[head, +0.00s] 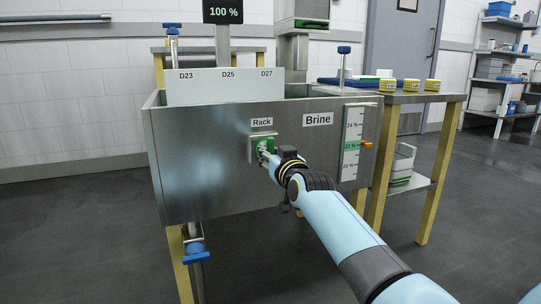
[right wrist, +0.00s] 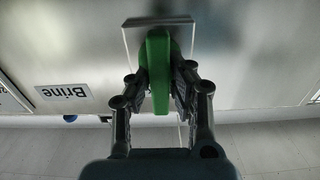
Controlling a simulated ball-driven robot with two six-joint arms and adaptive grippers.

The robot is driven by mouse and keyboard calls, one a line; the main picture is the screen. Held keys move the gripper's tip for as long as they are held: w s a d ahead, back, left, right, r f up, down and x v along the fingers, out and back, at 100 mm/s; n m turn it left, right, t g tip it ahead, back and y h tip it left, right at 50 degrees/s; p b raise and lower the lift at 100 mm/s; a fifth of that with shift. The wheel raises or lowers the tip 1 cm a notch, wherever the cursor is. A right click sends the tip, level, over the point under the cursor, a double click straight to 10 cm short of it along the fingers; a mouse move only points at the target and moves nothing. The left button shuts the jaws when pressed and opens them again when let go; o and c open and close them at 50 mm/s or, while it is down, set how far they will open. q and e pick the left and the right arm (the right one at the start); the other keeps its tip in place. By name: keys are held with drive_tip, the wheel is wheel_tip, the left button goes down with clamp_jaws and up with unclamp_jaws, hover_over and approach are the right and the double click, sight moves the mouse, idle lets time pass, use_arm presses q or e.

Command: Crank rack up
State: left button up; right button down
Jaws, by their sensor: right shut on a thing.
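The rack crank is a green handle (right wrist: 158,70) on a metal plate under the "Rack" label (head: 262,122) on the front of the steel brine tank (head: 200,165). My right gripper (head: 264,149) reaches the handle from the lower right in the head view. In the right wrist view its two fingers (right wrist: 160,85) close on the green handle from both sides. The white rack panel (head: 225,90), marked D23, D25 and D27, stands above the tank's front rim. A display (head: 223,11) above it reads 100 %. My left gripper is not in view.
A "Brine" label (head: 318,119) and a brine scale (head: 352,143) with an orange pointer are right of the crank. A side table (head: 425,97) with yellow tubs stands at the right. The floor in front is clear.

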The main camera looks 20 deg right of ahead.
drive_tip(key=n, duration=0.3)
drive_tip(key=shift+f+n, duration=0.2)
drive_tip(key=shift+n, duration=0.2)
drive_tip(key=n, duration=0.2)
drive_tip(key=shift+a+n, duration=0.1)
drive_tip(key=shift+n, duration=0.2)
drive_tip(key=n, duration=0.2)
drive_tip(key=shift+f+n+b, duration=0.1)
drive_tip(key=shift+n+b, duration=0.3)
drive_tip(key=n, duration=0.4)
drive_tip(key=shift+a+n, duration=0.1)
drive_tip(key=shift+n, duration=0.2)
drive_tip(key=n, duration=0.2)
drive_tip(key=shift+f+n+b, duration=0.1)
drive_tip(key=shift+n+b, duration=0.2)
drive_tip(key=shift+n, duration=0.1)
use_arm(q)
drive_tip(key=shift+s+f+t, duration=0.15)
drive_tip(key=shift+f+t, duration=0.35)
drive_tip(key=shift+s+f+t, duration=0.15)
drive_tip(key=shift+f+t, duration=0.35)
use_arm(e)
drive_tip(key=shift+n, duration=0.7)
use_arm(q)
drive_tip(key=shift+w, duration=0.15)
use_arm(e)
drive_tip(key=c, duration=1.2)
unclamp_jaws()
drive_tip(key=shift+c, duration=0.2)
